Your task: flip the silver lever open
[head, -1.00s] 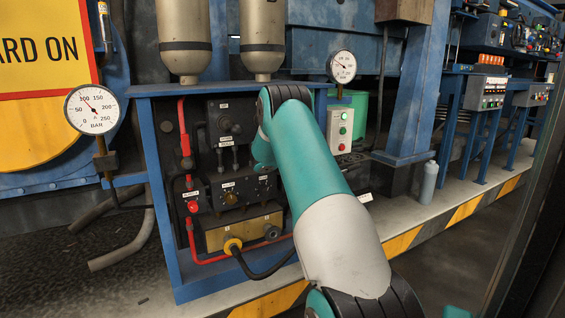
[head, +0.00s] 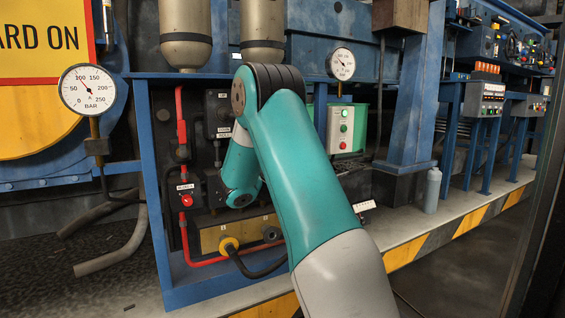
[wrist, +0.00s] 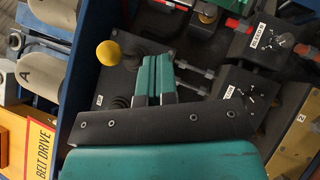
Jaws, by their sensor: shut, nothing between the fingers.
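Two silver levers, an upper one (wrist: 195,69) and a lower one (wrist: 190,86), show in the wrist view, just right of my gripper's fingers. I cannot tell which is the task's lever, or whether my fingers touch either one. In the head view one silver lever (head: 217,150) hangs below a black valve block; my arm covers the other. My gripper (wrist: 158,62) has two teal fingers pressed together with nothing between them, over the dark panel. In the head view my arm hides the fingers.
A yellow ball knob (wrist: 109,53) stands left of the fingers. Black control boxes (wrist: 247,95) lie to the right. The blue cabinet frame (head: 152,190) and red pipe (head: 181,125) border the panel. A brass block (head: 212,238) with a black cable sits below.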

